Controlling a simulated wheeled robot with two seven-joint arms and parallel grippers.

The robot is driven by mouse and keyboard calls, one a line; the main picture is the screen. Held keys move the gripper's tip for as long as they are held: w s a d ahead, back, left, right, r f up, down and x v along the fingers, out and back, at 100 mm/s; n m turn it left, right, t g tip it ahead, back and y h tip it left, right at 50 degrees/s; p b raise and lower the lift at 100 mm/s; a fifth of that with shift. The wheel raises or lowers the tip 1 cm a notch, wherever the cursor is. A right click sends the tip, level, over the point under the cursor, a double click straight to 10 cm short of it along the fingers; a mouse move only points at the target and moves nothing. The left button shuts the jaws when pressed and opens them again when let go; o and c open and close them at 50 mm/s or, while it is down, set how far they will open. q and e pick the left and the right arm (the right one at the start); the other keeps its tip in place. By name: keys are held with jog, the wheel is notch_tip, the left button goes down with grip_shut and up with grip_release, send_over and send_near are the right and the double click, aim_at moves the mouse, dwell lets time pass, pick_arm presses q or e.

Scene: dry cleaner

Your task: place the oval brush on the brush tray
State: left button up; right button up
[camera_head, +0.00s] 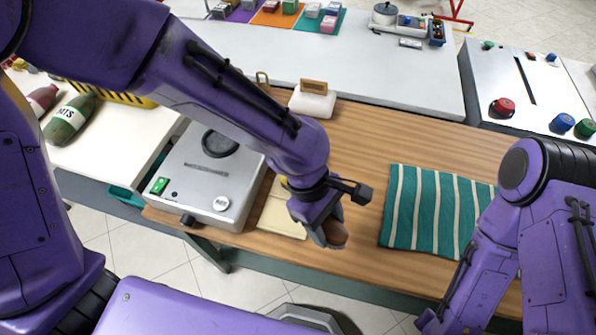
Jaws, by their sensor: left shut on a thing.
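My left gripper (325,232) is over the front part of the wooden counter, pointing down. A flat cream piece (280,218) lies on the counter just left of the gripper, partly covered by my arm. It may be the brush tray, but I cannot tell. My right arm comes in at the right, and its gripper is out of view.
A grey machine (205,185) with a green switch stands left of the cream piece. A striped green cloth (435,210) lies to the right. A white block with a wooden piece (312,101) stands behind. Bare wood lies between cloth and gripper.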

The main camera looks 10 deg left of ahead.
pick_arm(q)
jog(key=w+a+f, duration=0.2)
jog(key=a+f, duration=0.1)
jog(key=w+a+f+p, duration=0.1)
jog(key=w+a+f, duration=0.1)
jog(key=w+a, duration=0.1)
jog(key=w+a+f, duration=0.2)
jog(key=a+f, duration=0.1)
jog(key=a, duration=0.1)
jog(key=shift+w+f, duration=0.15)
jog(key=shift+f, duration=0.2)
jog(key=f, duration=0.1)
jog(key=f+p, duration=0.1)
jog(key=f, duration=0.1)
jog(key=shift+a+f, duration=0.1)
jog(key=shift+a, duration=0.25)
jog(key=shift+w+f, duration=0.2)
jog(key=shift+f, duration=0.2)
pick_arm(e)
jog(key=r, duration=0.2)
jog(key=shift+s+r, duration=0.3)
pick_arm(q)
jog(key=shift+s, duration=0.1)
jog(key=shift+f, duration=0.15)
jog(key=o, duration=1.1)
jog(key=shift+c, duration=0.2)
